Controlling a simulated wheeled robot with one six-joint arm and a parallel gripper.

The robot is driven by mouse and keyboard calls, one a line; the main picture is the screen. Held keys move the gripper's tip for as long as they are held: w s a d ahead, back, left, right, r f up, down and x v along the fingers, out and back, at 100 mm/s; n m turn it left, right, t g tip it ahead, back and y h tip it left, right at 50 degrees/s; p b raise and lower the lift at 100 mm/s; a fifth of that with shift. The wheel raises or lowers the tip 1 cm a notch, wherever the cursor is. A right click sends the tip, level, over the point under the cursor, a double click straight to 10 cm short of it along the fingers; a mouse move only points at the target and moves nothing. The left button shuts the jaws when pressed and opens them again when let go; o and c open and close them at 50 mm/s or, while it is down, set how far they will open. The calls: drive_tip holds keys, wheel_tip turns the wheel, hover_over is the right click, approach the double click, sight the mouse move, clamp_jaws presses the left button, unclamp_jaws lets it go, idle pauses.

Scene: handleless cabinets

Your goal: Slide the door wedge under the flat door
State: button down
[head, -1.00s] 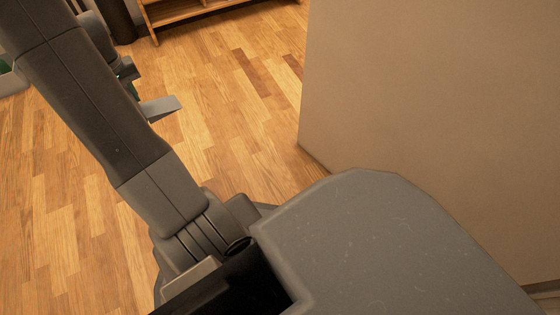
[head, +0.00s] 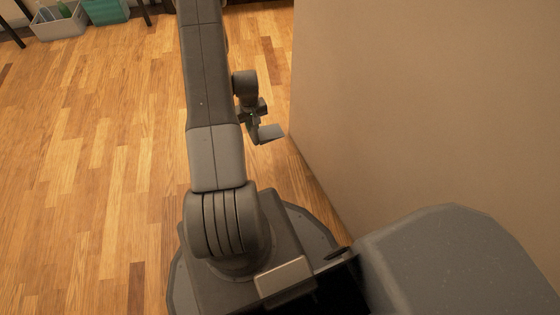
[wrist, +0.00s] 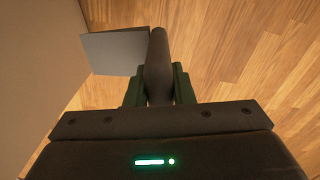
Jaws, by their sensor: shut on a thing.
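The door wedge is a grey flat-faced piece (head: 268,133) in the head view, held out to the right of my gripper (head: 254,114). In the wrist view, the grey wedge (wrist: 113,52) extends left from a dark rounded grip between the green fingers of my gripper (wrist: 158,82). The gripper is shut on that grip. A large flat beige panel (head: 420,110) stands on the right; I cannot tell for sure that it is the flat door. The wedge's right end shows close to the panel's left edge in the head view. Its height above the floor is unclear.
The wooden floor (head: 90,180) is clear to the left of my arm. A grey bin with bottles (head: 60,24) and a teal box (head: 105,10) stand at the far upper left. In the wrist view, the beige surface (wrist: 35,70) fills the left side.

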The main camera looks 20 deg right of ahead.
drive_tip(key=s+d+f, duration=0.6)
drive_tip(key=s+f, duration=0.6)
drive_tip(key=f, duration=0.1)
wheel_tip(320, 180, down, 8)
drive_tip(key=b, duration=0.3)
drive_tip(key=shift+w+r+b, duration=0.15)
drive_tip(key=shift+b, duration=0.2)
drive_tip(key=shift+b, duration=0.5)
idle(0.4)
drive_tip(key=shift+d+b, duration=0.85)
drive_tip(key=shift+d, duration=1.5)
idle(0.5)
drive_tip(key=c, duration=1.2)
unclamp_jaws()
drive_tip(key=shift+o, duration=0.2)
wheel_tip(320, 180, up, 14)
drive_tip(key=p, duration=0.5)
